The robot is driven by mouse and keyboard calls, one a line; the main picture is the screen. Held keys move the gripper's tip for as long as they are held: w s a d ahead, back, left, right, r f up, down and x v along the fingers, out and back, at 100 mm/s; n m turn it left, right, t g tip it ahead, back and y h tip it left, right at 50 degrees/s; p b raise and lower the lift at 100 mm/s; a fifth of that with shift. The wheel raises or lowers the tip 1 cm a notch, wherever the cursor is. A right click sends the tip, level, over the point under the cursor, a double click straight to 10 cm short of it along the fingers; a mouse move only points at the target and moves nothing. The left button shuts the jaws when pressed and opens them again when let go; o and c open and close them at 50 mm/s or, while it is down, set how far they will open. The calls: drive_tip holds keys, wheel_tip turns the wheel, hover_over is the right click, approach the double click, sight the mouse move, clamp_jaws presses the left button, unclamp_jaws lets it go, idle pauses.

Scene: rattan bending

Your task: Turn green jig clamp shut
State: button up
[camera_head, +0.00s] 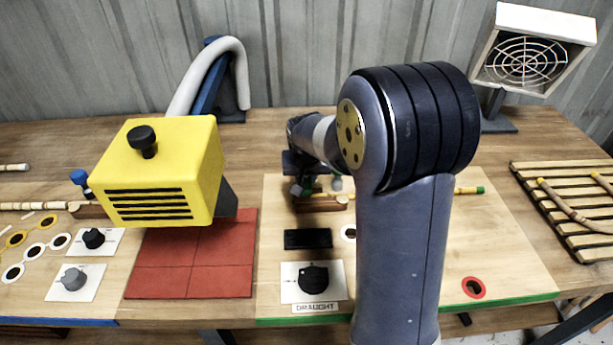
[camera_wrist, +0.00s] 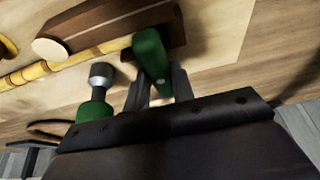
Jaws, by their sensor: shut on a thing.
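The green jig clamp (camera_wrist: 150,58) is a green lever in the wrist view, against a brown wooden jig block (camera_wrist: 115,18). My gripper (camera_wrist: 160,82) is shut on this lever, one finger on each side of it. A green knob (camera_wrist: 93,112) with a grey metal top stands just left of my fingers. A yellow rattan pole (camera_wrist: 72,64) runs along the block up to the lever. In the head view the jig block (camera_head: 325,204) shows partly below my gripper, and my arm hides much of this area.
A yellow slotted box (camera_head: 160,170) stands left, above a red tiled mat (camera_head: 190,270). A black dial marked DRAUGHT (camera_head: 313,279) is near the front edge. A slatted rack (camera_head: 570,205) with bent rattan lies right. A fan (camera_head: 525,60) stands at the back right.

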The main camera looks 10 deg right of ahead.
idle(0.4)
drive_tip(key=o, duration=1)
drive_tip(key=v, duration=1)
drive_tip(key=shift+a+r, duration=0.1)
drive_tip(key=shift+r, duration=0.3)
drive_tip(key=x, duration=1.1)
drive_tip(key=shift+s, duration=0.15)
